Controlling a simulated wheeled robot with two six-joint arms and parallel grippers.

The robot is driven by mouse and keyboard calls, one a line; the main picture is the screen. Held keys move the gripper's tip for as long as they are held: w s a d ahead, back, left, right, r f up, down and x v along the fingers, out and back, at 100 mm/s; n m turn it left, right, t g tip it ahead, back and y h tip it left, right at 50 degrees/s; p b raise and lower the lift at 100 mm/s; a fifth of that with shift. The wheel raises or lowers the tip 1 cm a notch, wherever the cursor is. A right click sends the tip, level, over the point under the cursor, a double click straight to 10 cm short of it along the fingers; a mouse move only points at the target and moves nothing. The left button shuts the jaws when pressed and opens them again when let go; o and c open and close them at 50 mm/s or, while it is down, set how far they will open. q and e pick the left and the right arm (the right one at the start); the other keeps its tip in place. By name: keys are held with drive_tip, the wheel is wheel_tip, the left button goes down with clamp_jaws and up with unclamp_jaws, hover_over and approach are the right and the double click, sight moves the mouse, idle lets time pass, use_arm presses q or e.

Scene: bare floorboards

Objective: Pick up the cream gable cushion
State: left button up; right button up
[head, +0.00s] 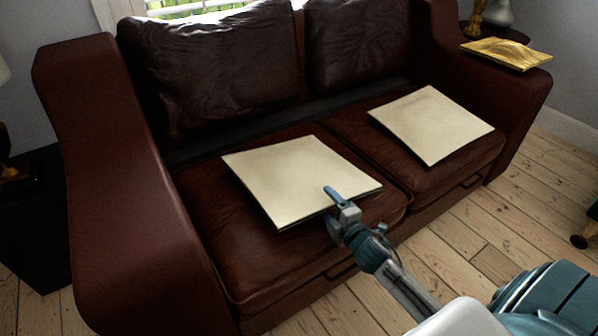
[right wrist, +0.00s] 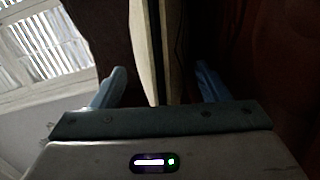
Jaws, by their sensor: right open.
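Two square cream cushions lie flat on the brown leather sofa: a nearer one (head: 290,172) on the left seat and a farther one (head: 430,122) on the right seat. I cannot tell which is the gable one. My right gripper (head: 335,205) is at the front edge of the nearer cushion, one blue finger above it and the other hidden. In the right wrist view, the open fingers (right wrist: 161,86) stand on either side of a cream cushion's edge (right wrist: 147,50), with gaps on both sides. My left gripper is out of view.
The sofa (head: 115,190) has dark back cushions (head: 215,70) and broad arms. Bare floorboards (head: 480,225) are open at the front right. A dark side table (head: 35,215) stands at the left.

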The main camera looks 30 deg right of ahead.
sight(321, 196)
drive_tip(key=shift+w+d+f, duration=0.1)
drive_tip(key=shift+w+f, duration=0.05)
drive_tip(key=shift+w, duration=0.95)
drive_tip(key=shift+w+f, duration=0.15)
drive_tip(key=shift+w, duration=0.9)
drive_tip(key=c, duration=1.2)
drive_tip(key=shift+o, duration=0.2)
drive_tip(key=shift+r, duration=0.1)
